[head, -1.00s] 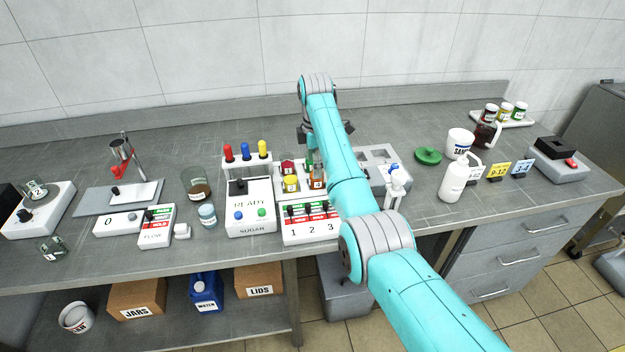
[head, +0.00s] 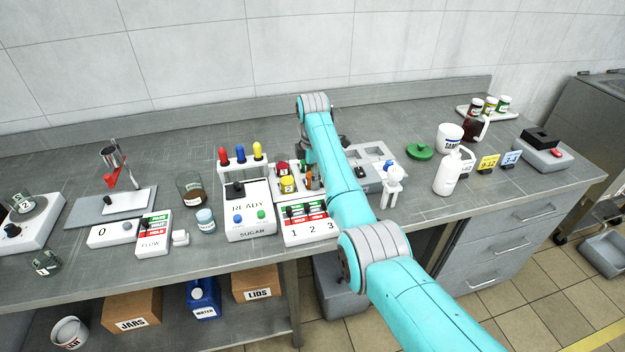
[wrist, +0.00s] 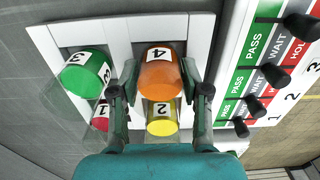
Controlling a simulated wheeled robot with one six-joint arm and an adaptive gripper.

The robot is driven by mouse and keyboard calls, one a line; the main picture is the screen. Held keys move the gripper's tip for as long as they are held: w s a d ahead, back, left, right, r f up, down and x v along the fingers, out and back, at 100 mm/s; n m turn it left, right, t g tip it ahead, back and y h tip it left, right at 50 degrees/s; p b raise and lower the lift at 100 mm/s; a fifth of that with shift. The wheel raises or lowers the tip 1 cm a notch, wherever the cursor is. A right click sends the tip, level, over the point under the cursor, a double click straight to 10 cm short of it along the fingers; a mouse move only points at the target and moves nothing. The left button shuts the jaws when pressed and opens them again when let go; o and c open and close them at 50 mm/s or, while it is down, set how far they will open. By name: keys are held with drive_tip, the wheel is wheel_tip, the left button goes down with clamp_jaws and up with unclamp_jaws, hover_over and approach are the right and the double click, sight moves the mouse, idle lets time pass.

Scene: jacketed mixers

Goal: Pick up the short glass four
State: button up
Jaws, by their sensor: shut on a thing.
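Glass four is a short glass with an orange top marked 4 (wrist: 160,74). In the wrist view it stands at the white rack (wrist: 120,27). My gripper (wrist: 160,88) has one finger on each side of it and is shut on it. Whether its base is clear of the rack cannot be told. Beside it are a green glass marked 3 (wrist: 85,73), a yellow glass marked 2 (wrist: 161,118) and a partly hidden red glass (wrist: 101,118). In the head view the orange glass (head: 309,181) shows only partly beside my arm.
A panel with PASS, WAIT and HOLD sliders (head: 308,222) is close in front of the rack. The SUGAR box (head: 248,212) stands left of it.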

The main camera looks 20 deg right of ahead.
wheel_tip(320, 180, up, 10)
idle(0.7)
